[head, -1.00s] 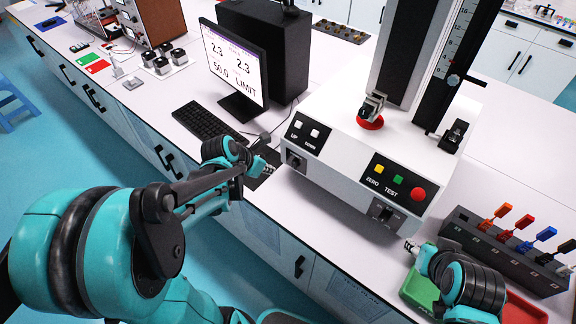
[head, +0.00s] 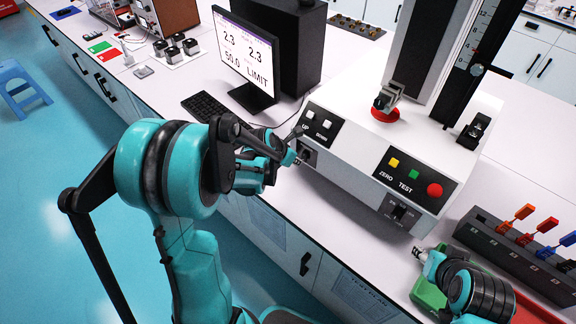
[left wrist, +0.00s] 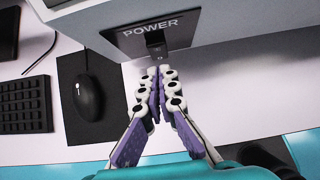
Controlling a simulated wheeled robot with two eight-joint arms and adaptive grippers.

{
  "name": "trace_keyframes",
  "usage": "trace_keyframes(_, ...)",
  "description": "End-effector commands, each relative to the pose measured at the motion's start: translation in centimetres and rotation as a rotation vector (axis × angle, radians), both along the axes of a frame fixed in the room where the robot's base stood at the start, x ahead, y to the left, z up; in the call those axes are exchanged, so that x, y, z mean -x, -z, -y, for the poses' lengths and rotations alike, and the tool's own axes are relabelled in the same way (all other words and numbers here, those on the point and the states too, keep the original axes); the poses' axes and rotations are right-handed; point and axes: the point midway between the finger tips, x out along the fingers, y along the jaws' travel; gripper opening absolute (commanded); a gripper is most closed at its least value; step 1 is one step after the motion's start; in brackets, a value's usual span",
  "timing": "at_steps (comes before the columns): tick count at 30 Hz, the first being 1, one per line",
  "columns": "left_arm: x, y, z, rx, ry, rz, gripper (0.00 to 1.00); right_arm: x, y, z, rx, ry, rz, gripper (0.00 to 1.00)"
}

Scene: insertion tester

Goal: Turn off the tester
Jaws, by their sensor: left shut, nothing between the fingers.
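The tester (head: 350,150) is a white machine with UP/DOWN, ZERO/TEST and red round buttons on its front. Its black power switch (head: 308,154) is at the front's left end, below UP. In the left wrist view, the switch (left wrist: 155,40) sits on a dark panel marked POWER (left wrist: 150,28). My left gripper (head: 297,160) is shut and empty, pointing at the switch. In the left wrist view its fingertips (left wrist: 158,72) are just below the switch; I cannot tell whether they touch it. My right gripper (head: 418,253) is by the green tray, mostly hidden by its wrist.
The monitor (head: 246,55) shows 2.3, 2.3, 50.0 and LIMIT. A keyboard (head: 205,106) and a mouse (left wrist: 87,98) lie left of the tester. A black rack (head: 520,255) with coloured-handled pieces and a green tray (head: 428,296) are at the right.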

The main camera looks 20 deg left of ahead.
Motion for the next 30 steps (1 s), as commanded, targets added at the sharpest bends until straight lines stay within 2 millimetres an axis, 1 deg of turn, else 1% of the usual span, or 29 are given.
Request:
trace_keyframes(1, -0.4, 0.2, 0.2, 0.000, 0.002, 0.000, 0.00, 0.0, 0.2, 0.0, 0.000, 0.000, 0.000, 0.42)
trace_keyframes(5, -1.0, 0.2, 0.3, -0.001, 0.001, 0.000, 0.00, 0.0, 0.3, 0.0, 0.000, 0.000, 0.000, 0.42)
trace_keyframes(15, -1.0, 0.2, 0.3, 0.001, 0.000, 0.003, 0.00, 0.0, 0.3, 0.0, 0.000, 0.000, 0.000, 0.42)
trace_keyframes(17, -1.1, 0.4, 0.4, 0.007, 0.001, 0.018, 0.00, 0.0, 0.7, 0.0, 0.000, 0.000, 0.000, 0.42)
trace_keyframes(21, -1.4, 1.3, 0.5, 0.040, 0.000, 0.115, 0.00, 0.0, 2.8, 0.0, 0.000, 0.000, 0.000, 0.42)
trace_keyframes(23, -1.6, 0.7, 0.5, 0.039, 0.001, 0.117, 0.00, 0.0, 2.3, 0.0, 0.000, 0.000, 0.000, 0.42)
trace_keyframes(30, -1.6, 0.4, 0.6, 0.038, 0.002, 0.117, 0.00, 0.0, 2.0, 0.0, 0.000, 0.000, 0.000, 0.42)
